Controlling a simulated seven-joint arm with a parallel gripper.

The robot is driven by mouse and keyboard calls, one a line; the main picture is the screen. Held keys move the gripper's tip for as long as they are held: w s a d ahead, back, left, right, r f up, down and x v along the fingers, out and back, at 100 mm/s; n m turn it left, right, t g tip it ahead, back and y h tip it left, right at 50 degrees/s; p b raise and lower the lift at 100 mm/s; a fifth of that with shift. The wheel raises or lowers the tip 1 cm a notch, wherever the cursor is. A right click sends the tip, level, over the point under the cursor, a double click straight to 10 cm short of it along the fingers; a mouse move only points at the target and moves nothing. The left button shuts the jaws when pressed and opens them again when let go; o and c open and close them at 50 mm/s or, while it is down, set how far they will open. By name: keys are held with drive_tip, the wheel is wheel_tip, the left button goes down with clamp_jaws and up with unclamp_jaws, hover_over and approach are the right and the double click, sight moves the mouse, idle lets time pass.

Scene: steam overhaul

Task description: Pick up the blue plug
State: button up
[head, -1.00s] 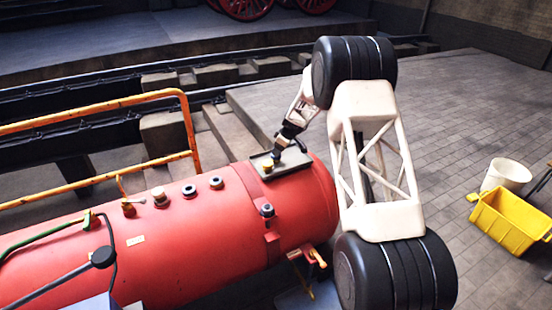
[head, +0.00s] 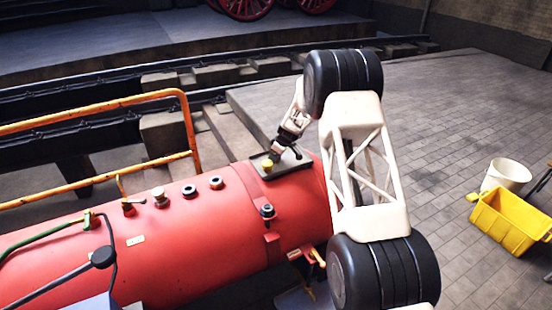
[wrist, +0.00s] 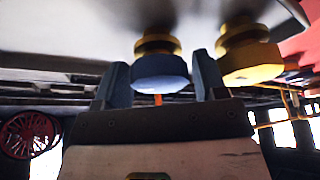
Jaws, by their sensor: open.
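A yellow plug (wrist: 252,62) is just outside the right finger. In the head view my gripper (head: 282,156) is low over a dark tray (head: 291,168) on top of the red boiler (head: 200,245). The yellow plug also shows there (head: 267,165). The blue plug cannot be made out in the head view, where my gripper covers that spot.
Several fittings (head: 189,191) stand along the boiler's top. An orange handrail (head: 187,130) runs behind it at the left. A yellow crate (head: 508,220) and a white bucket (head: 506,175) stand on the paved floor at the right, which is otherwise largely clear.

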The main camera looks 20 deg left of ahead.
drive_tip(key=c, duration=0.7)
drive_tip(key=shift+r, duration=0.15)
drive_tip(key=shift+c, duration=0.2)
drive_tip(key=shift+r, duration=1.45)
drive_tip(key=shift+s+r, duration=0.1)
drive_tip(key=shift+r, duration=0.1)
drive_tip(key=s+d+r, duration=0.1)
drive_tip(key=s+d, duration=0.6)
drive_tip(key=s, duration=0.7)
drive_tip(key=shift+d+r, duration=0.15)
drive_tip(key=shift+r, duration=0.05)
